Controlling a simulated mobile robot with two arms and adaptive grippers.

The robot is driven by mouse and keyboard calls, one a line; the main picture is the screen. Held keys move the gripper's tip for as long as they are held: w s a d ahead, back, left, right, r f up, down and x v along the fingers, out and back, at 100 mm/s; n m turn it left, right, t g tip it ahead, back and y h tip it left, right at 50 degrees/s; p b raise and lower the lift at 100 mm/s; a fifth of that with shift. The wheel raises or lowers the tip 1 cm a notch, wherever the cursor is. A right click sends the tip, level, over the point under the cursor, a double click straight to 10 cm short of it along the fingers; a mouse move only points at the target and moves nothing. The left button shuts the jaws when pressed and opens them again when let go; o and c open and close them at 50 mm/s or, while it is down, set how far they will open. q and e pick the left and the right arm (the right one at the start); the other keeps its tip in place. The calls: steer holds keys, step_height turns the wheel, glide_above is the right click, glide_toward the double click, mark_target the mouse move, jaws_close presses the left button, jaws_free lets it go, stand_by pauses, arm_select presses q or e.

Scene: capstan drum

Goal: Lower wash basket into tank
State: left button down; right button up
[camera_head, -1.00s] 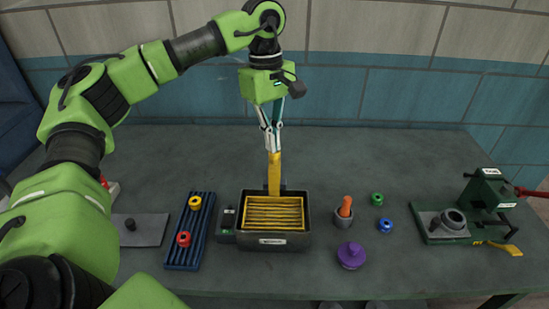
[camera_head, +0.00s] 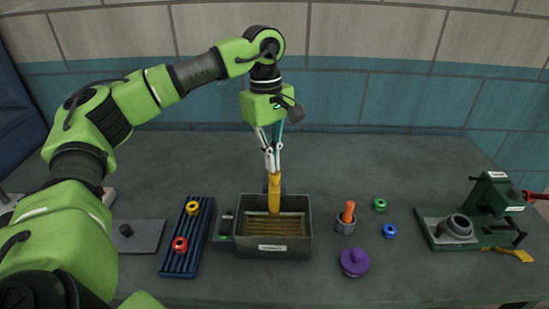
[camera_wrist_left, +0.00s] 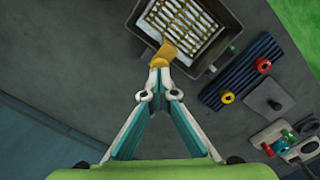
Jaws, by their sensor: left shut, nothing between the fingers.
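The wash basket (camera_head: 274,226) is a yellow wire grid with a tall yellow handle (camera_head: 274,195). It sits down inside the dark rectangular tank (camera_head: 273,253), below the rim. My left gripper (camera_head: 273,170) is above the tank, pointing down, with its fingers shut at the top of the handle. In the left wrist view the fingertips (camera_wrist_left: 160,66) meet at the handle's end, and the basket's grid (camera_wrist_left: 185,27) shows within the tank walls. I cannot see the handle gripped between the fingers. My right gripper is not in view.
Left of the tank are a blue rack (camera_head: 184,250) with yellow and red rings and a grey plate (camera_head: 138,237). Right are a cup with an orange peg (camera_head: 347,219), a purple knob (camera_head: 354,261), green and blue rings, and a green press (camera_head: 491,206). The back table is clear.

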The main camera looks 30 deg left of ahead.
arm_select(q)
steer(key=a, duration=0.1)
steer(key=a+p, duration=0.1)
steer(key=r, duration=0.1)
steer(key=shift+w+a, duration=0.4)
steer(key=shift+r, duration=0.15)
step_height(320, 180, up, 12)
steer(key=a, duration=0.1)
steer(key=shift+w, duration=0.15)
steer(key=shift+a, duration=0.15)
